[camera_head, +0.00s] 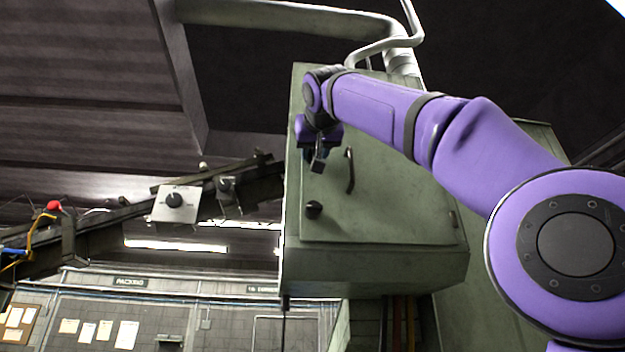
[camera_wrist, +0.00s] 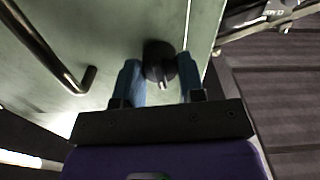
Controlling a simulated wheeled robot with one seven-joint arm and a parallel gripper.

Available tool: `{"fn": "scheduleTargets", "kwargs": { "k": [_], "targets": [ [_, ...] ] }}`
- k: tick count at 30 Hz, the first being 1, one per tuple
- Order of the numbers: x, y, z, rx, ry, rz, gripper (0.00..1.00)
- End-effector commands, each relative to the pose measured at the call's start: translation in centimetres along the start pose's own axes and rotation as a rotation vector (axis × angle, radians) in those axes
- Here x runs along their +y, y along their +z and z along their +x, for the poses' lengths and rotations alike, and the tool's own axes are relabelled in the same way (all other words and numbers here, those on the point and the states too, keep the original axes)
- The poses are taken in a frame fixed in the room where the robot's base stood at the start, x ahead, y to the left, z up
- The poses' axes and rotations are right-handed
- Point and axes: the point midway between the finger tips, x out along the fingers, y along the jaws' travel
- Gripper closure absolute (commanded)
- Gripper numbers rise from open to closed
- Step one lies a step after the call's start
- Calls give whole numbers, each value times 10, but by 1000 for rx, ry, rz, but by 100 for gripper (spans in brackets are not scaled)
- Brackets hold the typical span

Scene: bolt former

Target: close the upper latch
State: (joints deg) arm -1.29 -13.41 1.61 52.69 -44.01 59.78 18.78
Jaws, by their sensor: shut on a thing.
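The upper latch is a round black knob (camera_wrist: 159,62) with a raised grip on the green cabinet door. It sits between the two blue fingers of my gripper (camera_wrist: 160,80) in the wrist view. My gripper (camera_head: 316,158) is shut on this latch at the upper left of the door in the head view, where the gripper and wrist largely hide the knob. The lower latch, another black knob (camera_head: 314,209), sits below it near the door's left edge. The exact angle of the upper latch is hard to tell.
The green cabinet door (camera_head: 390,215) has a dark bar handle (camera_head: 349,170) right of the latches; the handle also shows at left in the wrist view (camera_wrist: 60,60). A pipe (camera_head: 290,18) runs above.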

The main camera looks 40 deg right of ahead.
Motion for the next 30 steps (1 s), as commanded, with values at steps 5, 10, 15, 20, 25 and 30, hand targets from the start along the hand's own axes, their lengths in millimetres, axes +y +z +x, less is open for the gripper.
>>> {"fn": "scheduleTargets", "kwargs": {
  "k": [5, 10, 15, 20, 25, 30],
  "targets": [
    [0, 0, 0, 0, 0, -205, 100],
    [0, 0, 0, 0, 0, -331, 100],
    [0, 0, 0, 0, 0, -404, 100],
    [0, 0, 0, 0, 0, -584, 100],
    [0, 0, 0, 0, 0, -761, 100],
    [0, 0, 0, 0, 0, -829, 100]
  ]
}}
